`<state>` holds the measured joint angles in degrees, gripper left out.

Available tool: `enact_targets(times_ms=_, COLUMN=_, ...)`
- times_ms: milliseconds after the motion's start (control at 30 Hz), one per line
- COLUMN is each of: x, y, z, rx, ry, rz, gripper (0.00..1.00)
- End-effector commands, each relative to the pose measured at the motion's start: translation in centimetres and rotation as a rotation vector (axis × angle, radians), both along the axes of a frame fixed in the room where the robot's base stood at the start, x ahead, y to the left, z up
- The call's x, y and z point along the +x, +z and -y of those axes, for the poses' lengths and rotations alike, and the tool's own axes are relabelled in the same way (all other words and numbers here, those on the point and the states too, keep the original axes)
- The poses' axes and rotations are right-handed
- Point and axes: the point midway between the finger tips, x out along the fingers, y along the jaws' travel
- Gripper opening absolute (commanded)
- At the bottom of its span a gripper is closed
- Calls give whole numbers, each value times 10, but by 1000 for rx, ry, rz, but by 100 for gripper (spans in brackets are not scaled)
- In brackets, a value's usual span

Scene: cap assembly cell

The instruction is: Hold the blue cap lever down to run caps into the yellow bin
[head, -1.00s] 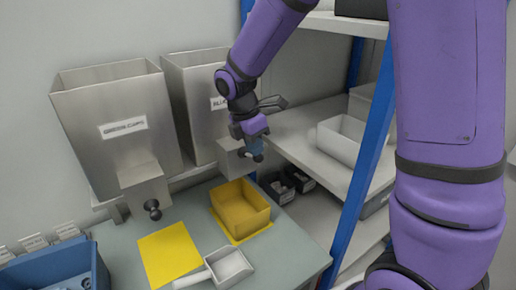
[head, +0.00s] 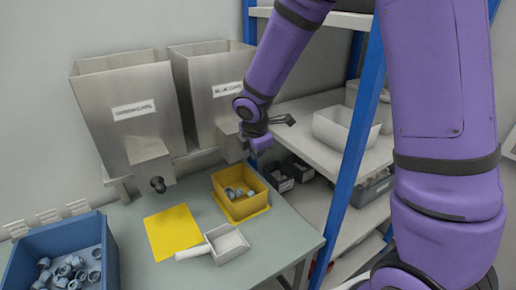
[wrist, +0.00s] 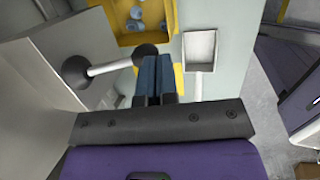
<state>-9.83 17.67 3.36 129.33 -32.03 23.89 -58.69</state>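The blue caps hopper (head: 213,90) is a steel box on the wall with a dispenser block below it. Its lever (wrist: 112,66) shows in the wrist view as a pale rod with a black knob; in the head view my arm hides most of it. My gripper (wrist: 156,62) has its two blue fingers together, empty, with the tips right by the knob; I cannot tell whether they touch it. My gripper is also in the head view (head: 260,150), beside the dispenser. The yellow bin (head: 229,208) sits below with several grey-blue caps (head: 239,192) in it.
The green caps hopper (head: 128,105), with its own black-knobbed lever (head: 158,184), is to the left. A yellow mat (head: 172,232) and a scoop (head: 226,243) lie on the bench. A blue crate (head: 108,258) of caps stands front left. Blue shelf uprights (head: 358,125) stand right.

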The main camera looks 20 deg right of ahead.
Motion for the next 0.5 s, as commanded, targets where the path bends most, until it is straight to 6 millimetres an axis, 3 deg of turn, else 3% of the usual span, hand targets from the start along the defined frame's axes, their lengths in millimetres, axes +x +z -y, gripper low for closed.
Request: enact_targets(times_ms=500, x=-1, y=-13, z=0, rx=-1, ry=0, rz=-5, gripper=0)
